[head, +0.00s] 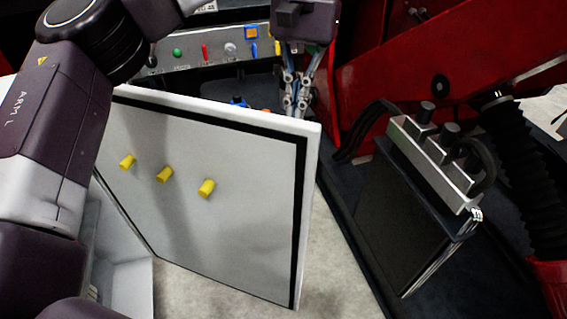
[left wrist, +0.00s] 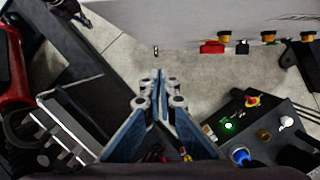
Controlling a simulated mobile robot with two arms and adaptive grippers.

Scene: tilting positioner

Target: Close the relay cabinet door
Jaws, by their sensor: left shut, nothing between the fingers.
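The relay cabinet door (head: 235,230) stands open in the head view as a white panel with a dark seal and three yellow knobs on the side facing me. Part of the pale cabinet (head: 122,262) shows at lower left, mostly hidden by the door and my left arm. My left gripper (head: 297,108) points down just beyond the door's top edge, near its free right corner. Its fingers are shut and empty in the left wrist view (left wrist: 158,78). A white panel, seemingly the door (left wrist: 190,22), crosses the top there; contact cannot be told. My right gripper is out of view.
A control panel (head: 190,52) with coloured buttons stands behind the door; buttons also show at lower right in the wrist view. Red machinery (head: 400,75) and a dark block with a metal manifold (head: 432,165) stand at right. Bare floor (head: 335,270) lies between.

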